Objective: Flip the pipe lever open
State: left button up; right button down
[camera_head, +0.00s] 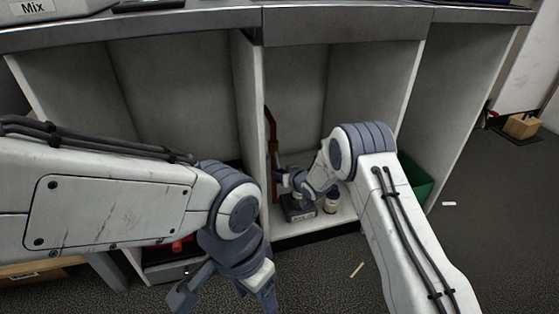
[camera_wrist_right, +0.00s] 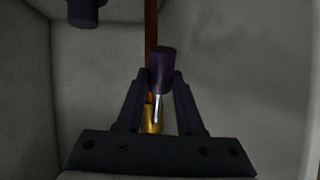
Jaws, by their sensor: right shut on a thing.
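A reddish-brown pipe (camera_head: 271,130) stands upright inside the cabinet's middle compartment. It also shows in the right wrist view (camera_wrist_right: 151,22), behind the gripper. The lever has a dark purple grip (camera_wrist_right: 162,68) and a thin silver stem, above a brass fitting (camera_wrist_right: 152,118) on the pipe. My right gripper (camera_head: 283,178) reaches into that compartment beside the pipe. In the right wrist view its fingers (camera_wrist_right: 160,78) are shut on the lever's grip. My left gripper (camera_head: 225,300) hangs in front of the cabinet with its fingers apart and empty.
The cabinet's divider wall (camera_head: 250,120) stands just left of the pipe. A dark box (camera_head: 298,210) sits on the compartment floor under my right gripper. A green bin (camera_head: 415,180) is in the right compartment. A dark cylinder (camera_wrist_right: 85,12) shows at upper left in the wrist view.

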jog(key=shift+s+d+r+g+h+p, duration=0.1)
jog(key=shift+s+r+g+h+p, duration=0.25)
jog(key=shift+p, duration=0.85)
pick_arm(q)
notch_tip(320, 180, up, 4)
jog(key=shift+r+p, duration=0.1)
jog(key=shift+p, duration=0.2)
pick_arm(e)
jog(key=shift+f+g, duration=0.15)
jog(key=shift+g, duration=0.1)
jog(key=c, duration=0.5)
grip_release()
